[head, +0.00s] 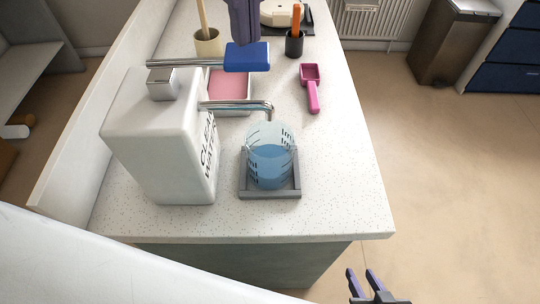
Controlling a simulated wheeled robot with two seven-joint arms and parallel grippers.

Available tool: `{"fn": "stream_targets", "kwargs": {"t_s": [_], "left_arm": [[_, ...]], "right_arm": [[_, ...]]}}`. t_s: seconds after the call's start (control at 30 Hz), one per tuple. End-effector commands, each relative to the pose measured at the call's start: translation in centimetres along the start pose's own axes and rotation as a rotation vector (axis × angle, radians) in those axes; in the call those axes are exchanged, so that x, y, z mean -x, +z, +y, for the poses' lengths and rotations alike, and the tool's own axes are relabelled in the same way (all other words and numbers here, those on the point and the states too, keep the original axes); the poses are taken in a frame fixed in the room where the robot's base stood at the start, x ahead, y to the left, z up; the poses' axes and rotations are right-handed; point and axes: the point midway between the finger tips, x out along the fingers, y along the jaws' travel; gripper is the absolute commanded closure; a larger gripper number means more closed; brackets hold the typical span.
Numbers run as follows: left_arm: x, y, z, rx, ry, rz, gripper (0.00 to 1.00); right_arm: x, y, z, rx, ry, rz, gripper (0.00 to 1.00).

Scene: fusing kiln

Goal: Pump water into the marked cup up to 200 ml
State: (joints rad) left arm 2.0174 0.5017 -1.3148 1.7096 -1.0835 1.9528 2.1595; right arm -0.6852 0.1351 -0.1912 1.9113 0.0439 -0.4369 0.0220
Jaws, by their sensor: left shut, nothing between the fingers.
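The white water container (160,135) with dark lettering stands on the counter at the left. Its metal spout (238,105) ends over the clear marked cup (270,150). The cup stands upright in a grey square holder (270,193) and holds blue water to roughly half its height. I cannot read the marks. The pump lever has a blue pad (247,57) at its end. My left gripper (246,38) is shut, pointing down at the pad's top and seemingly touching it. My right gripper (364,283) is open and empty, low in front of the counter.
A pink-filled tray (229,107) sits behind the spout. A pink scoop (312,88) lies to the right. A beige pot (207,42) and a dark pot (294,44) with an orange handle stand at the back. The counter (345,180) right of the cup is clear.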

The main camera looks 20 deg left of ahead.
Motion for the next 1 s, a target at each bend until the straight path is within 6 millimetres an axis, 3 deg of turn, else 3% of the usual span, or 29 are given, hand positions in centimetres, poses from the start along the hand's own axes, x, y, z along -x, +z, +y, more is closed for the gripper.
{"fn": "stream_targets", "kwargs": {"t_s": [0.47,1.0], "left_arm": [[-0.1,0.0,0.0,0.0,0.0,0.0,1.0],[-2.7,0.0,0.0,0.0,0.0,0.0,1.0]], "right_arm": [[-0.1,0.1,0.0,0.0,0.0,-0.001,0.69],[-1.4,0.8,-0.2,0.01,-0.006,0.005,0.69]]}}
